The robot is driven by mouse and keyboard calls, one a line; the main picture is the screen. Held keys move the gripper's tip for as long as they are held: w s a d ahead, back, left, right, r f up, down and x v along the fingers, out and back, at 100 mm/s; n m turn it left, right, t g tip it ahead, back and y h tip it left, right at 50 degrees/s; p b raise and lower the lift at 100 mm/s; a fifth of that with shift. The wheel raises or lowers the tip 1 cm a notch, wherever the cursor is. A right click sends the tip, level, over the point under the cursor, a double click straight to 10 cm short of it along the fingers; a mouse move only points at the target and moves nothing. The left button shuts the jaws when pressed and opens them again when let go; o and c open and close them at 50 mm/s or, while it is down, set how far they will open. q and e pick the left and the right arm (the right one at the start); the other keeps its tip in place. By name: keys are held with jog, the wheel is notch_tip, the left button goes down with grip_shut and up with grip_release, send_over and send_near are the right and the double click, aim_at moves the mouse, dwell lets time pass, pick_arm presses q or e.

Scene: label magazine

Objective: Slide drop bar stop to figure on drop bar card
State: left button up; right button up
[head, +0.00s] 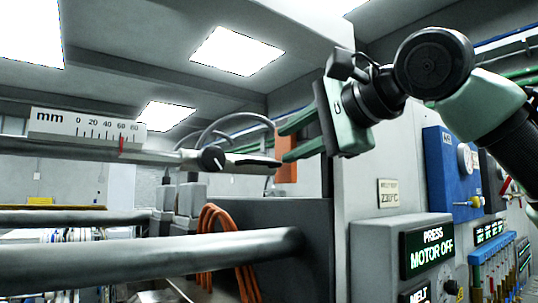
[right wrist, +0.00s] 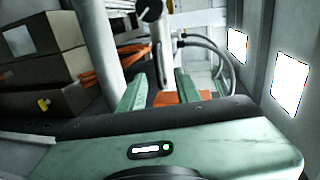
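The drop bar (head: 100,150) runs in from the left in the head view, under a white mm scale (head: 55,122). A red mark (head: 121,144) stands at about 60 on the scale. The stop (head: 205,159) is a grey collar at the bar's right part, with a dark lever (head: 255,163) pointing right. I cannot make out a drop bar card. My left gripper is not in view.
A thick lower bar (head: 150,258) crosses in front, with orange cables (head: 220,240) behind it. A grey cabinet with a press display (head: 430,248) and a blue box (head: 450,170) stand at right. Cardboard boxes (right wrist: 45,70) show in the right wrist view.

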aim_at(268, 163)
jog(key=p+x, duration=0.1)
jog(key=x, duration=0.2)
jog(key=w+d+p+x, duration=0.1)
jog(key=x, duration=0.2)
jog(key=d+p+x, duration=0.1)
jog(key=x, duration=0.2)
jog(key=shift+w+a+f, duration=0.2)
jog(key=shift+w, duration=0.2)
jog(key=shift+a, duration=0.25)
jog(key=shift+s+a, duration=0.1)
jog(key=shift+s, duration=0.1)
jog(key=shift+w+f, duration=0.1)
jog(key=shift+w, duration=0.15)
jog(key=shift+c, duration=1)
jog(key=shift+a+f, duration=0.1)
grip_shut()
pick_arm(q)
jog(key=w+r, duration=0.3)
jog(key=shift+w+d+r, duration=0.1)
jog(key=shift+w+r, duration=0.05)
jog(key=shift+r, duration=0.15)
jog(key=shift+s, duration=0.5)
pick_arm(e)
jog(key=shift+f, duration=0.1)
